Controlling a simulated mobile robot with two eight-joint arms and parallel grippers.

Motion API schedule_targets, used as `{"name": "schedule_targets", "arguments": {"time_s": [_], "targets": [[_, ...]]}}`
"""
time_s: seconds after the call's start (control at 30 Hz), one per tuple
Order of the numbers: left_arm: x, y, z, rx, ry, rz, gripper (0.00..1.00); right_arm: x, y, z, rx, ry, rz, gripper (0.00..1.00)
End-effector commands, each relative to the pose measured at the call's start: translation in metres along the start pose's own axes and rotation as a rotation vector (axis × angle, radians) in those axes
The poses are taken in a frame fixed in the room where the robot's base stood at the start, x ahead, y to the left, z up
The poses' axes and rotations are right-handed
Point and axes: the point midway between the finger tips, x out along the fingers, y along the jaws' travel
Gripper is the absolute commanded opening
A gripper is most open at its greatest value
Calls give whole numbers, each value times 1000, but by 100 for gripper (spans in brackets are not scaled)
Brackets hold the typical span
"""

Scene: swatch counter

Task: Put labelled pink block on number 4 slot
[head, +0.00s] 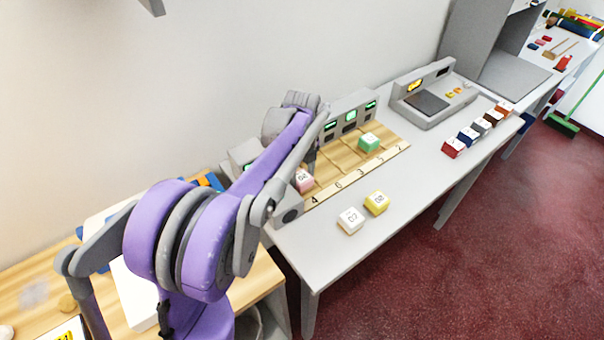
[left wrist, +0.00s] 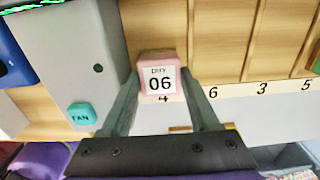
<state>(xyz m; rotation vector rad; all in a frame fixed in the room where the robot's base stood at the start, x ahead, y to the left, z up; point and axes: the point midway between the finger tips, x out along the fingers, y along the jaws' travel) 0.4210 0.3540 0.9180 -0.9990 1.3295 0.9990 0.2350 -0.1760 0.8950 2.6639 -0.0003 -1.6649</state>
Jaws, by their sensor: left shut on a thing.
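The pink block (left wrist: 161,79) has a white label reading "DRY 06". My left gripper (left wrist: 163,92) is shut on it, one finger on each side. In the left wrist view the block is at the front of the number 4 slot, just above the printed 4 (left wrist: 163,99). In the head view the pink block (head: 304,182) shows at the near left end of the wooden slot board (head: 330,190), partly hidden by my purple left arm. I cannot tell whether its underside touches the board. My right gripper is not in view.
A green block (head: 369,142) sits in a slot farther right. A grey device (head: 425,97) and a row of several coloured blocks stand to the right.

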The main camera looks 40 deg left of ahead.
Motion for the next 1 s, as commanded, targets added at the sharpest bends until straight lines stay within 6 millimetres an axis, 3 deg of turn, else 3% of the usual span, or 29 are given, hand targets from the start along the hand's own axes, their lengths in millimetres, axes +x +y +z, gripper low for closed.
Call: {"name": "schedule_targets", "arguments": {"time_s": [0.33, 0.37, 0.43, 0.77, 0.87, 1.0], "targets": [[4, 0, 0, 0, 0, 0, 8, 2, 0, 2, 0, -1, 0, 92], [4, 0, 0, 0, 0, 0, 63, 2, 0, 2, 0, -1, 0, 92], [3, 0, 0, 0, 0, 0, 74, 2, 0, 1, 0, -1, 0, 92], [0, 0, 0, 0, 0, 0, 74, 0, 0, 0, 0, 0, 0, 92], [-9, 0, 0, 0, 0, 0, 74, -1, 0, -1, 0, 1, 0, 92], [-36, 0, 0, -1, 0, 0, 74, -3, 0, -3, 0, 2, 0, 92]]}}
